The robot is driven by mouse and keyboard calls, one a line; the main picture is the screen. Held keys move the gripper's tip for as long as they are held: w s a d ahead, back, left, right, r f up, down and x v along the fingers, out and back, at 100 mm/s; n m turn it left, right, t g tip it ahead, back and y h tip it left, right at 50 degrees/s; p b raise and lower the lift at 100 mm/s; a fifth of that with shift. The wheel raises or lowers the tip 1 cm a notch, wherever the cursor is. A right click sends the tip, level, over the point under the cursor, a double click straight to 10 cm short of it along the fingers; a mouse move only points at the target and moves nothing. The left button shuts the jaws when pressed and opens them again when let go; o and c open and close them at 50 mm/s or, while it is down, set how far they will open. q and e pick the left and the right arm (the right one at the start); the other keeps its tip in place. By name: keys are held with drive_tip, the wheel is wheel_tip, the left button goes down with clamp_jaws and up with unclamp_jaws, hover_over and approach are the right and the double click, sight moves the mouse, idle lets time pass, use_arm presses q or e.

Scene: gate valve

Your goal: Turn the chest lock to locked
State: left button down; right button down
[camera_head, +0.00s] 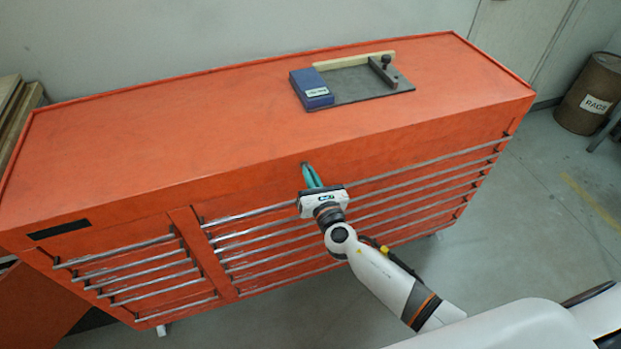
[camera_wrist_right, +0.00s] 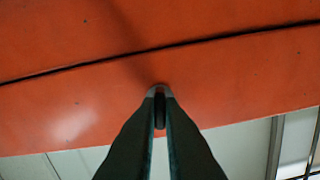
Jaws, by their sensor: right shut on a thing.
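The orange tool chest (camera_head: 150,140) fills the middle of the head view, with a front of long metal drawer handles. My right gripper (camera_head: 307,168) reaches the upper front of the chest, just below its top edge. In the right wrist view the two dark fingers of my right gripper (camera_wrist_right: 160,95) are shut on a small dark piece, the chest lock (camera_wrist_right: 160,106), at the orange face. The fingers hide most of the lock, and I cannot tell which way it is turned. My left gripper is not in view.
On the chest top lie a dark plate with a light strip and a black knob (camera_head: 385,75) and a blue box (camera_head: 311,90). A brown barrel marked RAGS (camera_head: 588,95) stands at the right. The floor right of the chest (camera_head: 540,200) is clear.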

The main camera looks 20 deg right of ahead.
drive_tip(key=shift+d+f+m+b, duration=0.1)
drive_tip(key=shift+m+b, duration=1.45)
drive_tip(key=shift+m, duration=2.35)
drive_tip(key=shift+d+f+m+b, duration=0.1)
drive_tip(key=shift+m+b, duration=1.4)
drive_tip(key=shift+m, duration=2.4)
drive_tip(key=shift+a, duration=0.1)
drive_tip(key=c, duration=1.6)
unclamp_jaws()
drive_tip(key=shift+o, duration=0.2)
drive_tip(key=s+b, duration=0.2)
drive_tip(key=s, duration=1)
drive_tip(key=shift+d, duration=0.25)
